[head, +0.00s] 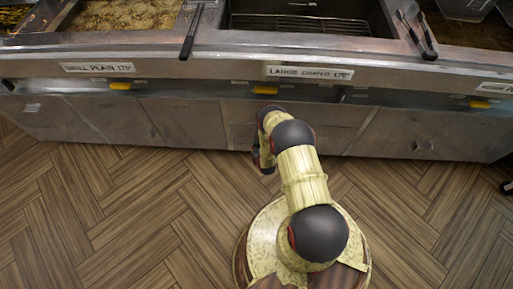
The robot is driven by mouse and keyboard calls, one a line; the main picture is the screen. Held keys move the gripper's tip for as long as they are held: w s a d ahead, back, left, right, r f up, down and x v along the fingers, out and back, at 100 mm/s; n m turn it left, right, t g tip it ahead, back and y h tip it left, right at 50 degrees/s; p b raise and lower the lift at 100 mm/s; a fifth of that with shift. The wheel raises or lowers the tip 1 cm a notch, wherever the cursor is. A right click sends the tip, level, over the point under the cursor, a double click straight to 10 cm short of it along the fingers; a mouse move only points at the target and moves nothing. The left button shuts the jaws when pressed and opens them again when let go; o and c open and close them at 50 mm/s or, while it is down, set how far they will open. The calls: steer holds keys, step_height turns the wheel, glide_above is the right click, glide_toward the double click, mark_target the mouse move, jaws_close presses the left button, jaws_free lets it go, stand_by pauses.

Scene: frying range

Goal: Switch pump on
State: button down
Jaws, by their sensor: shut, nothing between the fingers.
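The fryer range's steel front panel (190,84) runs across the head view. Yellow handles, one at left (120,86), one in the middle (265,90) and one at right (479,104), sit along its recessed lower strip. Small pale labels lie near them, too small to read. I cannot tell which part is the pump switch or how it is set. My arm rises in front of the middle section, under the large coated fryer label (309,73), and folds down close to the cabinet. My gripper is hidden behind or below the arm's folded links.
Fryer wells line the top, one with frying food (125,14) and one with a wire rack (300,24). Dark-handled tools, at left (190,38) and right (424,38), overhang the front edge. The herringbone wood floor (110,220) is clear on both sides of my base.

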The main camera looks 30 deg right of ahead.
steer(key=shift+w+d, duration=0.1)
steer(key=shift+w, duration=0.05)
stand_by(0.3)
steer(key=shift+s+a, duration=0.25)
steer(key=shift+s, duration=0.2)
steer(key=shift+s+a+p, duration=0.2)
steer(key=shift+s+a, duration=0.35)
steer(key=shift+s, duration=0.25)
steer(key=shift+s+a+p, duration=0.2)
steer(key=shift+s+a, duration=0.4)
steer(key=shift+s, duration=0.25)
steer(key=shift+s+a+p, duration=0.2)
steer(key=shift+s+a, duration=0.35)
steer(key=shift+s, duration=0.25)
